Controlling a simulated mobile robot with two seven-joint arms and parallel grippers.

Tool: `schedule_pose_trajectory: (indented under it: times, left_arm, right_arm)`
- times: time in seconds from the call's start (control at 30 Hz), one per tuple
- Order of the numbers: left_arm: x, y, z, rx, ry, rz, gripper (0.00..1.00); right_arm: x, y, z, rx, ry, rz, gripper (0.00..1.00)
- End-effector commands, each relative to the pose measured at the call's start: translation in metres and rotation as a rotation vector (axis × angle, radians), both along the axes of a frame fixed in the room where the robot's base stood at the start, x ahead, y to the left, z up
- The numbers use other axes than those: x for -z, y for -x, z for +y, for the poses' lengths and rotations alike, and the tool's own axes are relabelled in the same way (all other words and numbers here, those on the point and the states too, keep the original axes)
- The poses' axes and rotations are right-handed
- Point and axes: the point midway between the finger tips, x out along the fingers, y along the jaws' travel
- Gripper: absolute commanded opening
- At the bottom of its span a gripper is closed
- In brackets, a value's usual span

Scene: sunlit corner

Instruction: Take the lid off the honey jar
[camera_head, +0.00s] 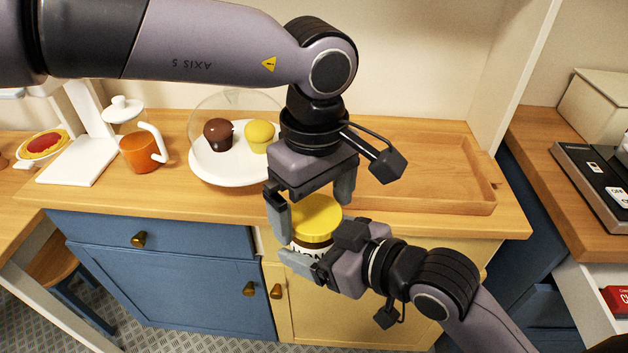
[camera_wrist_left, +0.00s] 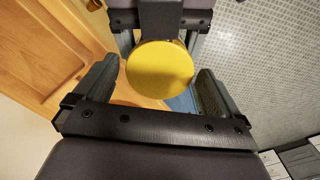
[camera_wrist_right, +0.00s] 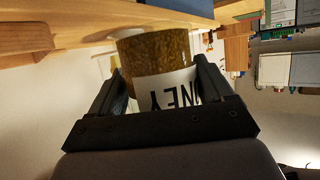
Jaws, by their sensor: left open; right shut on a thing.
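The honey jar (camera_head: 308,242) is held in front of the counter by my right gripper (camera_head: 312,262), which is shut on its labelled body. In the right wrist view the jar's amber body and white label (camera_wrist_right: 168,88) show between the fingers. The yellow lid (camera_head: 318,212) sits on top of the jar. My left gripper (camera_head: 312,208) is open above the jar and points down, with its fingers on either side of the lid. In the left wrist view the round lid (camera_wrist_left: 160,69) lies between and beyond the open fingertips, apart from them.
Blue cabinet doors (camera_head: 180,285) lie below. A box (camera_head: 600,105) stands far right.

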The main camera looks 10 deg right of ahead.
Motion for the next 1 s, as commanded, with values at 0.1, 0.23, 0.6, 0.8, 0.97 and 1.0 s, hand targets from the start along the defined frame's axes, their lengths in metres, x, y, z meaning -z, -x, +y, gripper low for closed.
schedule_pose_trajectory:
  times: [0.1, 0.23, 0.6, 0.8, 0.97, 1.0]
  left_arm:
    - [0.006, 0.0, 0.0002, 0.0, 0.0, 0.0, 0.98]
    - [0.007, 0.0, 0.0002, -0.001, 0.001, -0.001, 0.98]
    - [0.0067, 0.0, 0.0002, -0.001, 0.0, 0.0, 0.4]
    - [0.0067, 0.0002, 0.0004, -0.053, 0.0, 0.001, 0.4]
    - [0.0067, 0.0006, 0.0004, -0.262, -0.001, 0.002, 0.4]
    - [0.0066, 0.0006, 0.0004, -0.325, -0.001, 0.002, 0.4]
  right_arm:
    - [-0.0015, -0.0002, 0.0001, 0.0, -0.003, -0.003, 0.0]
    - [-0.0015, -0.0002, 0.0001, 0.0, -0.003, -0.003, 0.0]
    - [-0.0015, -0.0003, 0.0001, 0.0, -0.003, -0.003, 0.0]
    - [-0.0014, -0.0004, -0.0001, 0.001, -0.002, -0.003, 0.0]
    - [-0.0013, -0.0004, -0.0002, 0.001, -0.002, -0.003, 0.0]
    - [-0.0013, -0.0005, -0.0002, 0.001, -0.002, -0.003, 0.0]
